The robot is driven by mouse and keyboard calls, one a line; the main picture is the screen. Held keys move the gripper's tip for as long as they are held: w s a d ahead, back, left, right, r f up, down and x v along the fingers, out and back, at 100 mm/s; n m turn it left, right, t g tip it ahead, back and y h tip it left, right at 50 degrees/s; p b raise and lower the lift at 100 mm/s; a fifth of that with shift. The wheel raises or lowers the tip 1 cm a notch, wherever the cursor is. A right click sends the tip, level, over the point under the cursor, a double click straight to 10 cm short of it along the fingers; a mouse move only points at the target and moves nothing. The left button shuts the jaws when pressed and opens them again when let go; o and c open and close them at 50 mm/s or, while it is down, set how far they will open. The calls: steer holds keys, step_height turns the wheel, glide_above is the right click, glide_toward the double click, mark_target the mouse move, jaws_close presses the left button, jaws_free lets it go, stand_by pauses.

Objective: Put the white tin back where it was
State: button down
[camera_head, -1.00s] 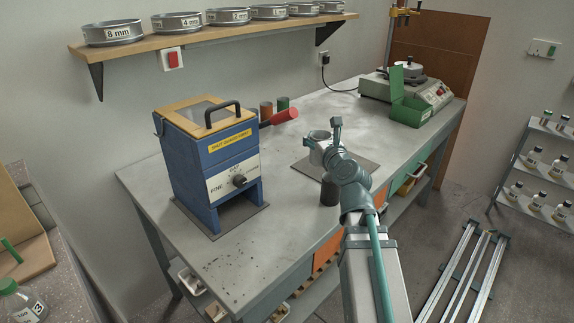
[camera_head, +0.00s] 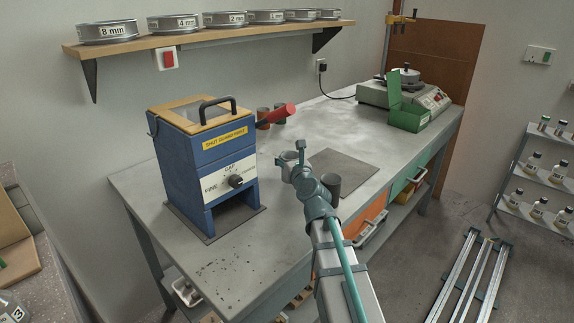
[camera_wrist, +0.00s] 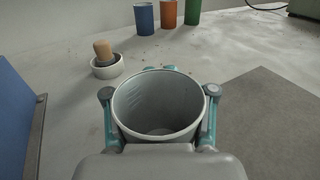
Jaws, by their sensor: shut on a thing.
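The white tin (camera_wrist: 150,105) is upright and open-topped in the wrist view, with nothing seen inside. My gripper (camera_wrist: 158,93) is shut on it, one finger on each side. In the head view the tin (camera_head: 287,160) is left of the grey mat (camera_head: 343,168), partly behind my gripper (camera_head: 298,163). I cannot tell whether its base touches the bench. Blue (camera_wrist: 145,18), orange (camera_wrist: 168,14) and green (camera_wrist: 192,12) tins stand in a row farther back on the bench.
A small white mortar with a pestle (camera_wrist: 106,62) stands beyond the tin, to its left. The blue crusher (camera_head: 205,160) stands left. Bare bench (camera_wrist: 215,50) lies between the held tin and the row.

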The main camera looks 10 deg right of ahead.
steer(key=shift+f, duration=0.6)
steer(key=shift+f, duration=0.2)
steer(key=shift+c, duration=1.8)
jaws_free()
steer(key=shift+r, duration=0.1)
steer(key=shift+r, duration=0.1)
steer(key=s, duration=0.5)
steer(key=s+p, duration=0.1)
steer(key=s, duration=0.1)
steer(key=shift+s+d, duration=0.3)
steer(key=shift+d, duration=0.1)
steer(key=shift+w, duration=0.1)
